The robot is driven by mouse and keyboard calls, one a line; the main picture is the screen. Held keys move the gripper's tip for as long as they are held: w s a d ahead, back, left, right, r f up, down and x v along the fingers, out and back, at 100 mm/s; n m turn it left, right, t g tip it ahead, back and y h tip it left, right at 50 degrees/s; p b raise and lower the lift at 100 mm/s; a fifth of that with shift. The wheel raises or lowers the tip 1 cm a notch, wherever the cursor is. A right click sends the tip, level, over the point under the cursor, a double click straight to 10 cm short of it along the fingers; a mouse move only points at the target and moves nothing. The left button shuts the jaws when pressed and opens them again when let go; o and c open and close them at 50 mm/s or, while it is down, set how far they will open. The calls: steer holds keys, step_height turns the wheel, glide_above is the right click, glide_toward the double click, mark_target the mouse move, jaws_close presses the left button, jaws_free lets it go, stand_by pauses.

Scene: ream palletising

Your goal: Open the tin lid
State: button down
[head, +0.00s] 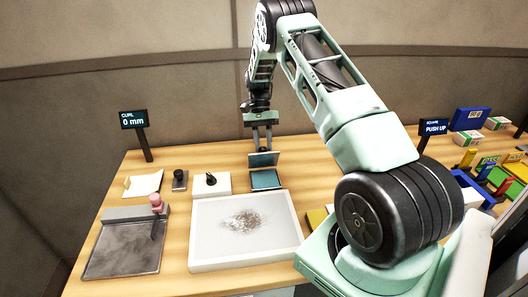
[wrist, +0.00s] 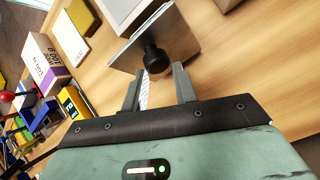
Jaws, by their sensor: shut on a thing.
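The tin (head: 265,181) is a small teal box on the table behind the white tray. Its lid (head: 263,159) is a grey plate standing tilted up at the tin's back edge, so the tin's top shows uncovered. My gripper (head: 262,148) is above and behind the tin, its fingers pointing down at the lid. In the wrist view the grey lid (wrist: 178,42) carries a round black knob (wrist: 156,60), and my gripper (wrist: 157,76) has its fingertips on either side of that knob, shut on it. The inside of the tin is hidden in the wrist view.
A large white tray (head: 199,229) with dark grains lies in front of the tin. A white block (head: 222,187) with a black piece stands to its left. A grey plate (head: 104,261) and a "CURL 0 mm" sign (head: 133,120) are farther left. Coloured boxes and racks crowd the right.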

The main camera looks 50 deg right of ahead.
steer(key=shift+w+d+f+g+y+b, duration=0.15)
steer(key=shift+w+f+g+y+b, duration=0.2)
steer(key=shift+w, duration=0.25)
steer(key=shift+w+d+f+g+y+b, duration=0.1)
steer(key=shift+w+f+g+y+b, duration=0.15)
steer(key=shift+w+f+b, duration=0.25)
steer(key=c, duration=2)
jaws_free()
steer(key=shift+r, duration=0.3)
steer(key=o, duration=0.5)
steer(key=shift+w+a, duration=0.15)
steer(key=shift+a, duration=0.1)
steer(key=shift+c, duration=0.2)
steer(key=o, duration=0.4)
steer(key=shift+d+r, duration=0.1)
steer(key=shift+d, duration=0.05)
steer(key=shift+d, duration=0.1)
